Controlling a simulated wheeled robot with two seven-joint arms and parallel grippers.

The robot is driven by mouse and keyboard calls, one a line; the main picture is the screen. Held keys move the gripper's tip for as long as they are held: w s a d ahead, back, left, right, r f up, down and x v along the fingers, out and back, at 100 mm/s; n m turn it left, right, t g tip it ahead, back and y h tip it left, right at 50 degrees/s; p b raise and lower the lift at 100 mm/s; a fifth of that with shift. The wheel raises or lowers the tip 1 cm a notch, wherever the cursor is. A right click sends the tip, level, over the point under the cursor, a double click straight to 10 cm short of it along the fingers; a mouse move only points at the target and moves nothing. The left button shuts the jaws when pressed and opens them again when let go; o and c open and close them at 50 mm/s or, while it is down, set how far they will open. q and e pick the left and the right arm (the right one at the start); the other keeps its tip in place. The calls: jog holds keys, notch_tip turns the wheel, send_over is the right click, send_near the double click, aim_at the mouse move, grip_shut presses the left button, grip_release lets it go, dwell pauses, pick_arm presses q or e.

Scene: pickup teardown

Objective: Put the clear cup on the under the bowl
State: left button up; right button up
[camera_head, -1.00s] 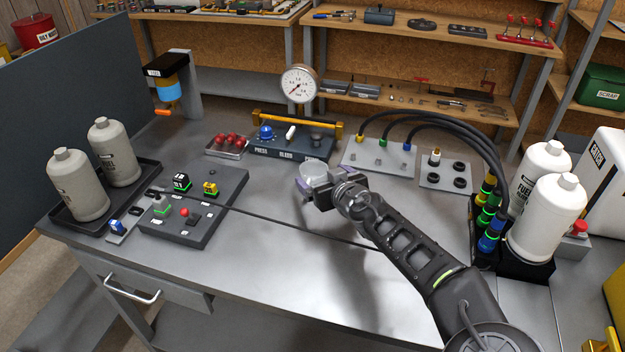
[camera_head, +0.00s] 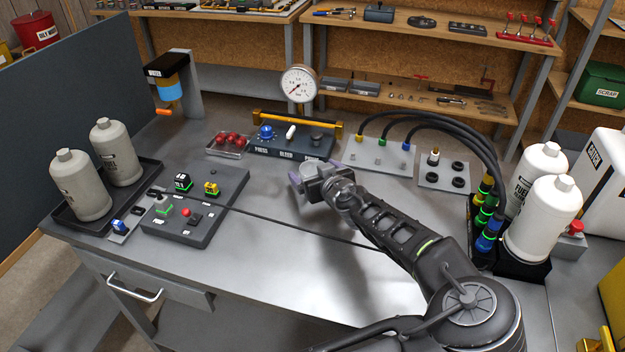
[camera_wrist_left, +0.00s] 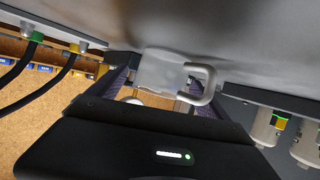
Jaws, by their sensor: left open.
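The clear cup (camera_wrist_left: 160,72) shows in the left wrist view, its pale handle (camera_wrist_left: 208,84) toward the right. It stands on the grey bench surface, which appears at the top of that tilted picture. My left gripper (camera_head: 308,176) is low over the middle of the bench in the head view. Its purple-edged fingers are open on either side of the cup; I cannot tell whether they touch it. In the head view the gripper mostly hides the cup. No plain bowl shows; a dispenser with a blue tank (camera_head: 168,90) and orange spout stands at the back left. My right gripper is out of view.
A dark button panel (camera_head: 195,207) and a tray with grey bottles (camera_head: 120,152) are on the left. A red-knobbed tray (camera_head: 228,145), a control block (camera_head: 290,146) and a gauge (camera_head: 298,84) stand behind. Hoses and white bottles (camera_head: 543,217) are on the right.

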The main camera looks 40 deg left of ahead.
pick_arm(q)
jog(key=c, duration=1.6)
jog(key=shift+o, duration=0.2)
notch_tip(320, 180, up, 10)
jog(key=shift+b, duration=0.45)
